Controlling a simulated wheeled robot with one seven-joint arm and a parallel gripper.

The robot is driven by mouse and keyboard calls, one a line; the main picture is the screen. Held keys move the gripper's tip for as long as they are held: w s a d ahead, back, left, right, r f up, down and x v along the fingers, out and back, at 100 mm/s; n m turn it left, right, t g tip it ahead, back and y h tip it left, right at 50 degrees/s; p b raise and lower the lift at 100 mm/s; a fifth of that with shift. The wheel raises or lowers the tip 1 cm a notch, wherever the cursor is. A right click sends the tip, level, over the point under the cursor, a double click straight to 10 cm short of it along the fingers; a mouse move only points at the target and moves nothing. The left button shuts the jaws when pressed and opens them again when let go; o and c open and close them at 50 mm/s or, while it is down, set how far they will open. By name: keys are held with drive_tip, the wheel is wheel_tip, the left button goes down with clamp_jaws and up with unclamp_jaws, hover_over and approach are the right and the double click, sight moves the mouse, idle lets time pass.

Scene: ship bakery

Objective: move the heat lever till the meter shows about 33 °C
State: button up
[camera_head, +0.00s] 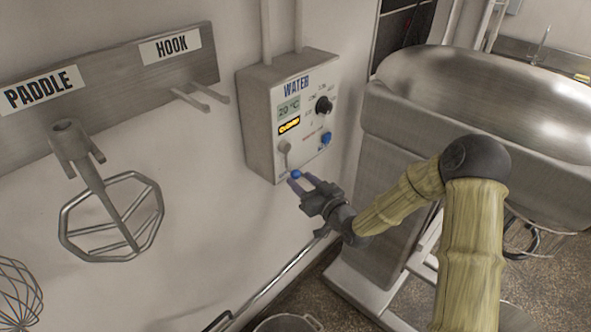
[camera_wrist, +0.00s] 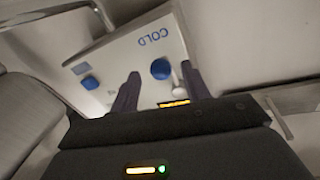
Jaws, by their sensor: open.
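The grey WATER box (camera_head: 262,115) hangs on the wall. Its green meter (camera_head: 289,107) reads about 20 °C. Low on its front, a grey round part (camera_head: 284,147) sits above a blue knob (camera_head: 296,174), which looks like the lever's end. In the wrist view the blue knob (camera_wrist: 160,68) lies beside the COLD label, between my two dark fingers. My gripper (camera_head: 300,180) is open, a finger on each side of that knob. Whether the fingers touch it I cannot tell.
The box also bears a black dial (camera_head: 324,105) and a second blue knob (camera_head: 326,138), also in the wrist view (camera_wrist: 90,82). A large steel mixer (camera_head: 470,90) stands close on the right. A paddle (camera_head: 110,215) hangs on the wall at left.

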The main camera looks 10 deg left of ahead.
sight(296, 175)
drive_tip(key=shift+p+x, duration=0.5)
drive_tip(key=shift+x, duration=1.35)
clamp_jaws()
